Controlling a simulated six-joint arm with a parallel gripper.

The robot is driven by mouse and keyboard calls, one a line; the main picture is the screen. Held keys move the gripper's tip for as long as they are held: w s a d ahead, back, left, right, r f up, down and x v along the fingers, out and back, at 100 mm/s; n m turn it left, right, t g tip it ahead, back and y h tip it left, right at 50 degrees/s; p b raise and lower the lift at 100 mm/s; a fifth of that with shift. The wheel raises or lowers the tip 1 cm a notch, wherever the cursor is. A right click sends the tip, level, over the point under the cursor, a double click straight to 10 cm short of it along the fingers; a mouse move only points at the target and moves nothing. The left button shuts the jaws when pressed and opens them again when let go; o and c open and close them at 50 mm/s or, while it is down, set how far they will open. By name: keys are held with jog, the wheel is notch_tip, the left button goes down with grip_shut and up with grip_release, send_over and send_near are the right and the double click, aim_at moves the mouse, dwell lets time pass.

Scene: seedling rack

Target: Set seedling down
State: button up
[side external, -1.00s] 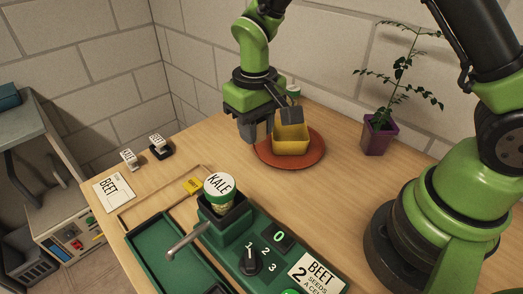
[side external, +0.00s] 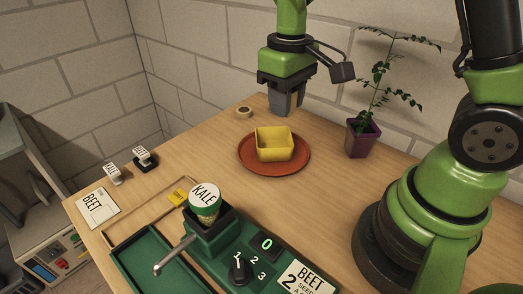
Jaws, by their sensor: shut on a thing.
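My gripper (side external: 286,103) hangs fingers down above the back of the table, behind the yellow pot. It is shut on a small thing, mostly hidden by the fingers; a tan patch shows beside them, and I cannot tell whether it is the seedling. The square yellow pot (side external: 275,151) stands upright on a round red-brown saucer (side external: 246,158), apart from my gripper. No plant shows above its rim. A leafy plant (side external: 379,72) stands in a purple pot (side external: 362,139) to the right.
A small round cup (side external: 244,112) stands at the back. A green machine (side external: 213,232) with a KALE jar (side external: 205,203), a green tray (side external: 150,262) and a BEET card (side external: 97,208) fill the front and left. Wood left of the saucer is clear.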

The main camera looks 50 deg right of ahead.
aim_at(292, 204)
jog(key=shift+s+a+f+n, duration=0.2)
jog(key=shift+f+n, duration=0.15)
jog(key=shift+n, duration=0.35)
jog(key=shift+s+a+f+n, duration=0.55)
jog(key=shift+s+f+n, duration=0.35)
jog(key=shift+f+n, duration=1.9)
jog(key=shift+s+a+f+n, duration=0.55)
jog(key=shift+s+f+n, duration=0.35)
jog(key=shift+f+n, duration=1.9)
jog(key=shift+s+a+f+n, duration=0.55)
jog(key=shift+s+f+n, duration=0.35)
jog(key=shift+f+n, duration=1.9)
jog(key=shift+f, duration=0.15)
jog(key=o, duration=0.9)
